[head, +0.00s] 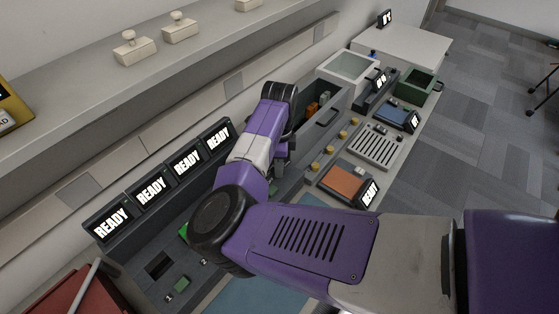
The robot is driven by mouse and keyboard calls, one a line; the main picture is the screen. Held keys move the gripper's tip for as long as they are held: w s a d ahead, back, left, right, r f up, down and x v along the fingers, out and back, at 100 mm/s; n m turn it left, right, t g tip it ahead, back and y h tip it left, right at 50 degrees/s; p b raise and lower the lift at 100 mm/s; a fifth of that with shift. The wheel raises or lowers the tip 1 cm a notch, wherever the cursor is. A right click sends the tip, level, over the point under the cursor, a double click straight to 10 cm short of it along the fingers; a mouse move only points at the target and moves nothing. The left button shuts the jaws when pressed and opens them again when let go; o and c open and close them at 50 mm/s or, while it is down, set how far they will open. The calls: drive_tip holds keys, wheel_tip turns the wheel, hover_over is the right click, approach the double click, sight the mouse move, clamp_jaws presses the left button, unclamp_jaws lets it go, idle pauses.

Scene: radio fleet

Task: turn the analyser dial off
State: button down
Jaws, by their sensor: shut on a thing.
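My gripper (283,156) points down beside the bench console, partly behind my purple forearm. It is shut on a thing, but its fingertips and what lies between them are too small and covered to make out. I cannot tell the analyser dial apart in this view. A row of brass knobs (328,150) stands on the console just right of my gripper, apart from it. The dial's setting does not show.
Several READY screens (186,162) line the wall side at left. An orange-topped unit (346,187) and a slotted panel (377,145) lie to the right. A dark open bin (325,118) and a white-rimmed box (349,66) stand behind.

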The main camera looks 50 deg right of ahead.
drive_tip(key=n, duration=1.2)
drive_tip(key=shift+w+n, duration=0.1)
drive_tip(key=shift+n, duration=0.3)
idle(0.3)
drive_tip(key=c, duration=1.1)
unclamp_jaws()
drive_tip(key=shift+o, duration=0.2)
drive_tip(key=shift+r+b, duration=0.5)
drive_tip(key=shift+r, duration=3.4)
